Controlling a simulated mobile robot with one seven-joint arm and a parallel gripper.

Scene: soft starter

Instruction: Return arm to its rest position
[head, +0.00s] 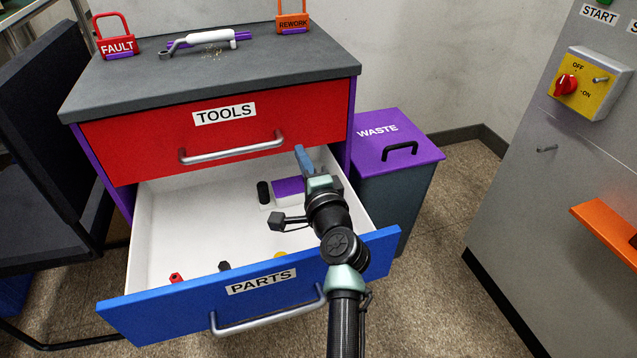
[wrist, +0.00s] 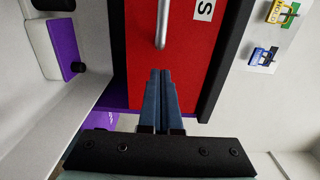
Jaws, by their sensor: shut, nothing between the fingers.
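My gripper (head: 301,158) is above the right side of the open PARTS drawer, near the right end of the red TOOLS drawer front (head: 130,150). In the wrist view my gripper (wrist: 166,72) has its two blue fingers shut together with nothing between them. They point toward the red TOOLS drawer front (wrist: 185,80) and its silver handle (wrist: 160,25). My arm reaches forward over the blue PARTS drawer front (head: 160,315), which is pulled out. A purple and white block (head: 288,188) lies in the drawer beside a black cylinder (head: 263,192).
A red item (head: 176,278), a black item (head: 224,266) and a yellow item (head: 280,255) lie near the drawer's front. A purple-lidded WASTE bin (head: 425,155) stands right of the cabinet. A grey panel with a yellow switch (head: 590,85) and an orange shelf (head: 605,225) is at right.

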